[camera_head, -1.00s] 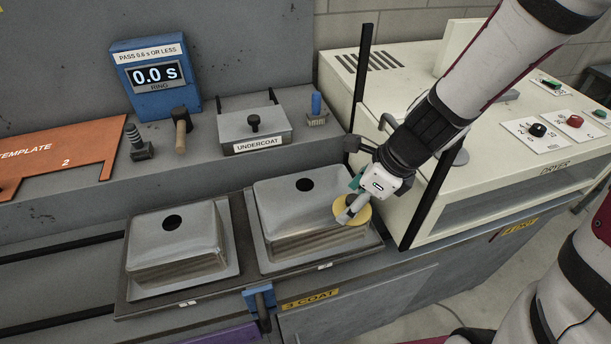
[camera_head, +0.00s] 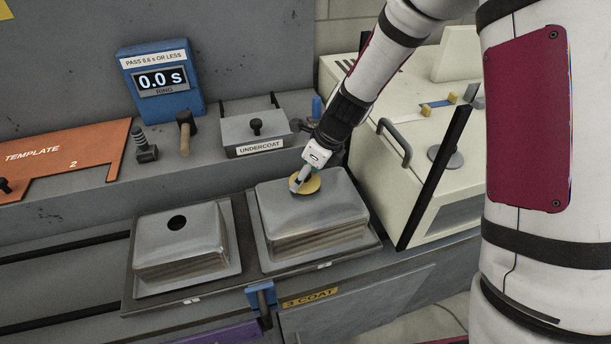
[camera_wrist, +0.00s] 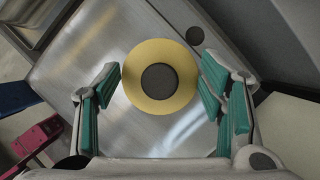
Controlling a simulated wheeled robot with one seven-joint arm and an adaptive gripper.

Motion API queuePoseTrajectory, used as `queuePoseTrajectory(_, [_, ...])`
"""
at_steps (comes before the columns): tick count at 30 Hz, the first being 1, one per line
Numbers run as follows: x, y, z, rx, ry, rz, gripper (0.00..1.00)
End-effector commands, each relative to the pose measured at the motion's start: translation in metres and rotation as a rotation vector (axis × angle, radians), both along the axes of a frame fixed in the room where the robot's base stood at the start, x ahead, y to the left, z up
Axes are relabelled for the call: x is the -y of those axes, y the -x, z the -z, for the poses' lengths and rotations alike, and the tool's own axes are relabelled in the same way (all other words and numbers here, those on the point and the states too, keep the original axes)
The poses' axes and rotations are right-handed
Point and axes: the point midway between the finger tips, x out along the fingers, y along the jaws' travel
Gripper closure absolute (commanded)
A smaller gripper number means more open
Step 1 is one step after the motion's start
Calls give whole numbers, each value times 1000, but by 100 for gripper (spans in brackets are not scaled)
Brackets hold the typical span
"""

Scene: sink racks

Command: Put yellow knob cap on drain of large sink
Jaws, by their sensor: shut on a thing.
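The yellow knob cap (camera_head: 313,184) is a round yellow disc; the wrist view shows it (camera_wrist: 158,56) with a dark round centre. My gripper (camera_head: 300,186) is shut on it, with the green-padded fingers (camera_wrist: 160,84) at opposite sides of its rim. The cap is over the top of the large sink (camera_head: 325,215), the right-hand upturned metal basin. The large sink's drain is hidden in the head view, behind or under the cap and gripper. I cannot tell whether the cap touches the metal.
The smaller sink (camera_head: 180,245) with an open dark drain hole is at the left. Behind are the UNDERCOAT box (camera_head: 240,133), a wooden-handled tool (camera_head: 185,135) and the blue timer box (camera_head: 165,85). The cream dryer (camera_head: 430,185) and a dark post (camera_head: 435,180) stand at the right.

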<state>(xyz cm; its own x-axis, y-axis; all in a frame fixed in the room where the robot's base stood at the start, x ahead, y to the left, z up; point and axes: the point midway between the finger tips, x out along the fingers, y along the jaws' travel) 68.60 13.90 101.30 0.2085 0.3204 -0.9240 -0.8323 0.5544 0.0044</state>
Motion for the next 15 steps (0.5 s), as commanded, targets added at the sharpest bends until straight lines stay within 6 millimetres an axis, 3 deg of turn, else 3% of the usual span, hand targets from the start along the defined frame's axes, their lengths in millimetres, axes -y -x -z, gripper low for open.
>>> queuePoseTrajectory(4, [0,0,11,0,-1,1,64])
queuePoseTrajectory(15, [0,0,15,1,0,0,64])
